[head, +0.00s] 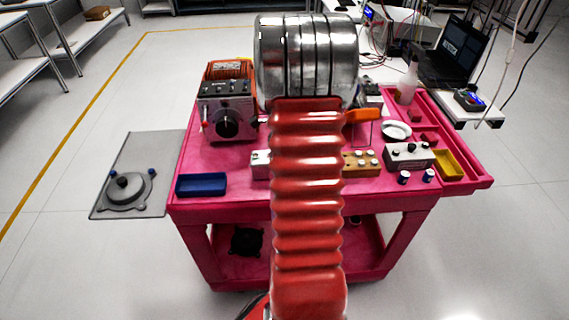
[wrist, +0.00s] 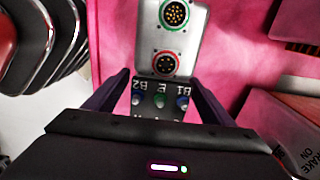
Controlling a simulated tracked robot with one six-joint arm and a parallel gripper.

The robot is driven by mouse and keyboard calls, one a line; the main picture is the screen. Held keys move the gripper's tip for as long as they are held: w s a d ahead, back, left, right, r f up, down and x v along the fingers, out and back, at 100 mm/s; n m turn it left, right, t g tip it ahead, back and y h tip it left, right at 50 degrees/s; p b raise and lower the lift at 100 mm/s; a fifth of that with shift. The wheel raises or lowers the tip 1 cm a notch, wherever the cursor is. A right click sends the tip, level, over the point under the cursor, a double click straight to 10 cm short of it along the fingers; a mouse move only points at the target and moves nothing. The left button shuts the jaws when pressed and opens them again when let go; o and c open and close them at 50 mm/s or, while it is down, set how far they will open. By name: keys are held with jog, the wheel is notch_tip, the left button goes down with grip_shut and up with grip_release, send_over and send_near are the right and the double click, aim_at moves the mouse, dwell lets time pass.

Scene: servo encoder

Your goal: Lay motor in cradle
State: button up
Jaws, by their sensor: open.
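A silver-grey housing (wrist: 202,42) with two round multi-pin connectors, one ringed green and one red, lies ahead of my gripper (wrist: 160,80) in the wrist view. It looks like the motor. Its near end has a dark strip with coloured terminals marked B1, E and B2. My gripper is open, with one finger on each side of this near end. Whether either finger touches it I cannot tell. In the head view my arm hides the gripper and this housing. I cannot make out the cradle for certain in either view.
The pink cart top (head: 228,205) holds a control box with a black dial (head: 228,115), a blue tray (head: 202,185), a brown terminal block (head: 362,163), a grey box (head: 408,157) and a yellow tray (head: 448,164). A BRAKE ON box (wrist: 285,125) sits close on the wrist view's right.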

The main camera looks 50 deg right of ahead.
jog(key=shift+c, duration=0.4)
grip_shut()
dwell(0.9)
jog(key=shift+r, duration=0.1)
